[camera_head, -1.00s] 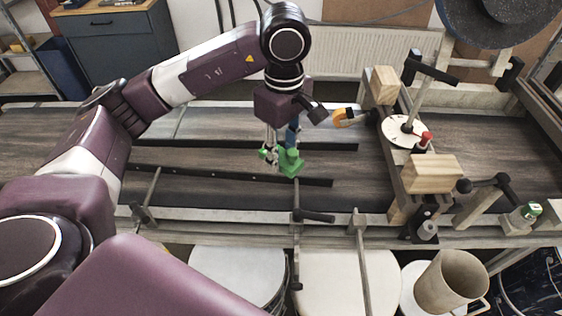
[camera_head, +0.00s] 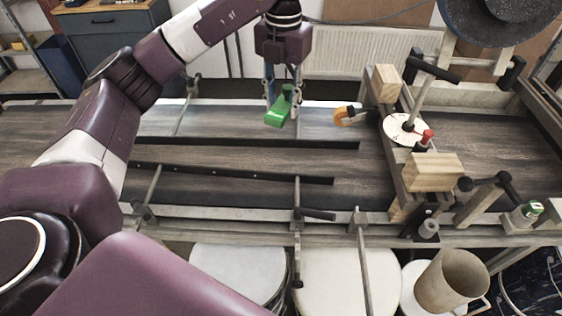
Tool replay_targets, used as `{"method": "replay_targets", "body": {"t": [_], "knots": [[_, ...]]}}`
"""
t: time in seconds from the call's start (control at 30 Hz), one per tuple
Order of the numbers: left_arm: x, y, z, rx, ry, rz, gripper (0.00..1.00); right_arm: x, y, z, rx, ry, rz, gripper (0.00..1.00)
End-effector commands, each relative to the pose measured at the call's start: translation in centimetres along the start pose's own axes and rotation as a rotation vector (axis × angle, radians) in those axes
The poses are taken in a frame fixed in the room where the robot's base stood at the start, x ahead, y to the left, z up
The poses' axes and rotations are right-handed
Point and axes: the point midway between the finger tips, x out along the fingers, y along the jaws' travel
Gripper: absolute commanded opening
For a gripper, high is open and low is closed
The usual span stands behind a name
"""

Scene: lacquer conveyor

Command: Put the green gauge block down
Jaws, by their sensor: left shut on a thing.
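The green gauge block (camera_head: 278,115) is in the head view, a bright green piece with a knob-like upper part. My left gripper (camera_head: 283,100) comes down from above and is shut on it. The block hangs tilted between the fingers over the far part of the conveyor (camera_head: 220,153). Whether its lower edge touches anything is hard to tell. My right gripper is not in view.
Dark guide rails (camera_head: 240,175) run along the belt. To the right stand an orange clamp-like part (camera_head: 345,117), wooden blocks (camera_head: 433,172), a white dial (camera_head: 402,128) and a red-topped item (camera_head: 425,138). The belt between the rails is clear.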

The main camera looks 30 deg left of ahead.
Motion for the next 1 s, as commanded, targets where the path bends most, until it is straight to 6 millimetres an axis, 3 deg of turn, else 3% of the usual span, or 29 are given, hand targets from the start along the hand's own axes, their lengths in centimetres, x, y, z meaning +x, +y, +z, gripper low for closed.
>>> {"method": "replay_targets", "body": {"t": [0.2,0.43,0.87,1.0], "knots": [[-1.0,0.8,1.2,-0.288,0.001,-0.006,0.00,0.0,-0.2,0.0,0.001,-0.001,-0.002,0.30],[-0.7,1.0,1.5,-0.400,0.005,-0.008,0.00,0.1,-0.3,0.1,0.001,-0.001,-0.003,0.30],[7.8,0.9,1.4,-0.404,0.009,-0.009,0.00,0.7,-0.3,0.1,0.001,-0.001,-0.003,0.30],[11.0,1.0,1.3,-0.405,0.009,-0.006,0.00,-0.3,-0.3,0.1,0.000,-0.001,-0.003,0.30]]}}
